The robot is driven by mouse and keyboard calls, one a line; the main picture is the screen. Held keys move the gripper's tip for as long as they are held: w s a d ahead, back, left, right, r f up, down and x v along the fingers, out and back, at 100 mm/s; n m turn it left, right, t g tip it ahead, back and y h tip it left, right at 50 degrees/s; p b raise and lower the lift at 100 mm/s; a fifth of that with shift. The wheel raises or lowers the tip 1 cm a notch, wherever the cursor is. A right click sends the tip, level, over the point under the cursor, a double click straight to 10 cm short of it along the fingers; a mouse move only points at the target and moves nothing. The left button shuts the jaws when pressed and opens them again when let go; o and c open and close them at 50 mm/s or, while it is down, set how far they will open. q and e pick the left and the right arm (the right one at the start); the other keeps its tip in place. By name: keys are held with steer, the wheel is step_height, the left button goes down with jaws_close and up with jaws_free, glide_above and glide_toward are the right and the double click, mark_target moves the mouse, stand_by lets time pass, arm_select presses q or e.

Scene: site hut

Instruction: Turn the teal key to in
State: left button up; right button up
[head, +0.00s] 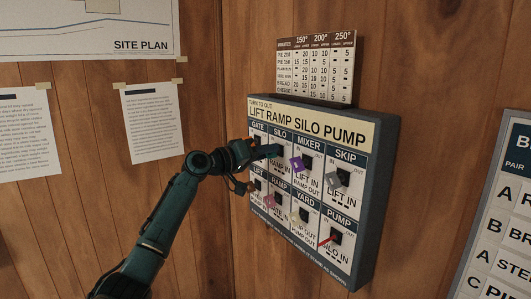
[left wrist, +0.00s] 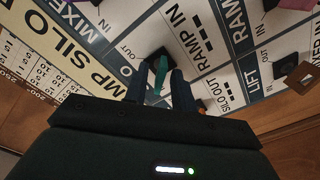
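The teal key (left wrist: 160,76) sits in a dark lock on the key panel (head: 312,113), under the SILO heading. In the left wrist view it stands between the two dark blue fingers of my left gripper (left wrist: 160,83), with a narrow gap showing on each side. In the head view my left gripper (head: 263,152) is in front of that lock and hides most of the key. An OUT label shows beside the lock in the wrist view; the lock's IN label is not clearly seen. I cannot read the key's exact setting. My right gripper is not in view.
Neighbouring keys are close: a purple one (head: 298,164) under MIXER, a grey one (head: 343,177) under SKIP, a pink one (head: 268,202) under RAMP and a red one (head: 328,240) under PUMP. Paper sheets hang on the wooden wall.

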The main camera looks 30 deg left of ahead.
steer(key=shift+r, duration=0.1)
